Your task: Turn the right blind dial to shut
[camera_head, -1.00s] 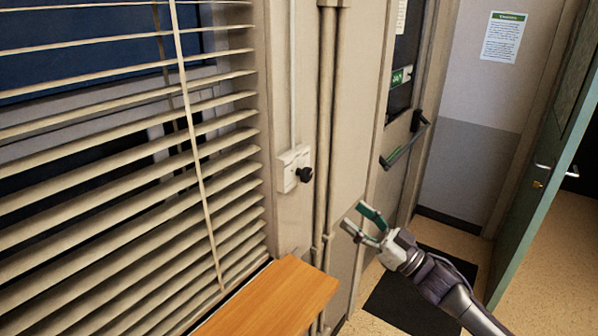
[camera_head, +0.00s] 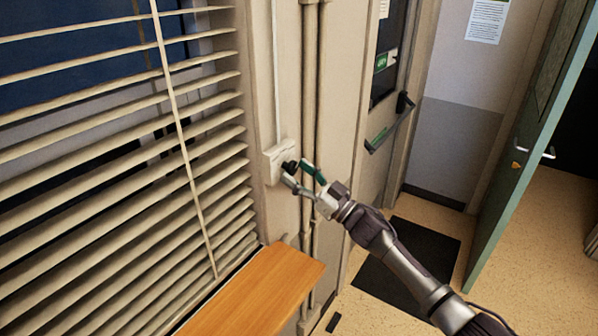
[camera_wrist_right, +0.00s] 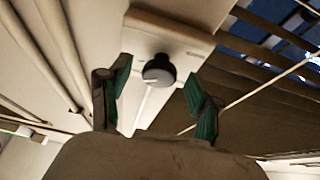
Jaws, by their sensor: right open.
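The right blind dial (camera_head: 289,167) is a small dark knob on a white wall box (camera_head: 272,163), just right of the slatted blind (camera_head: 120,170). In the right wrist view the round dark dial (camera_wrist_right: 159,70) has a pale mark on its face and sits between and beyond the fingertips. My right gripper (camera_head: 300,175) is open at the dial, its green-padded fingers spread to either side. In the wrist view the right gripper (camera_wrist_right: 158,98) shows gaps on both sides of the dial. My left gripper is not in view.
A wooden ledge (camera_head: 255,292) juts out below the box. Vertical pipes (camera_head: 309,110) run close to the right of the dial. A door with a push bar (camera_head: 388,125), a dark floor mat (camera_head: 408,270) and an open green door (camera_head: 525,130) lie further right.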

